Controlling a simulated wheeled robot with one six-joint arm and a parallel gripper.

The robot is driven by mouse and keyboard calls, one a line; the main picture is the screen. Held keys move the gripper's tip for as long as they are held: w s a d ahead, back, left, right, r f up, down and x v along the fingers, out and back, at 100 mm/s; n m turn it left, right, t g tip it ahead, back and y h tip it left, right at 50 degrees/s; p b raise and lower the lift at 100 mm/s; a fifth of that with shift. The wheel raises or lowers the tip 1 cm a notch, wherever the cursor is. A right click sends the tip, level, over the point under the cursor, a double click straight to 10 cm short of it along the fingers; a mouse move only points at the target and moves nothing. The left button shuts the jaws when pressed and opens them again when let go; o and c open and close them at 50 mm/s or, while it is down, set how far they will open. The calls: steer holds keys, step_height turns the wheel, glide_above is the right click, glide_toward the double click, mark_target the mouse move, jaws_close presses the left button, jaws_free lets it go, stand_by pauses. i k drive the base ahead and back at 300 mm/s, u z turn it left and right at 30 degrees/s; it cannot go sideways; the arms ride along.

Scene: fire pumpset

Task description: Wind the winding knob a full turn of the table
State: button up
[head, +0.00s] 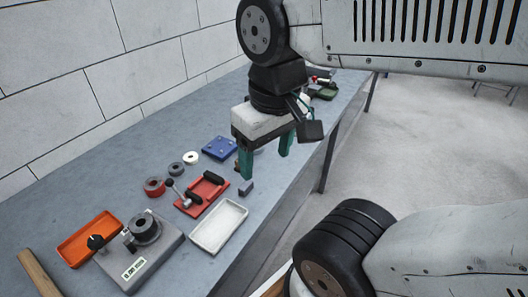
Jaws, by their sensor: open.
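A grey device (152,263) with a green and white label sits at the near left of the bench. A dark round disc with a raised hub (145,228) is on its top. A black knob (96,242) stands at its left corner, in front of an orange tray; it looks like the winding knob, but I cannot be sure. My gripper (266,166) has two green fingers pointing down, apart and empty. It hangs over the bench's right side, well to the right of and beyond the grey device. It touches nothing that I can see.

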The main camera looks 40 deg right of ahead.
mark_target(96, 242)
steer(key=k, duration=1)
steer(key=u, duration=0.65)
steer(key=i, duration=0.85)
steer(key=z, duration=0.65)
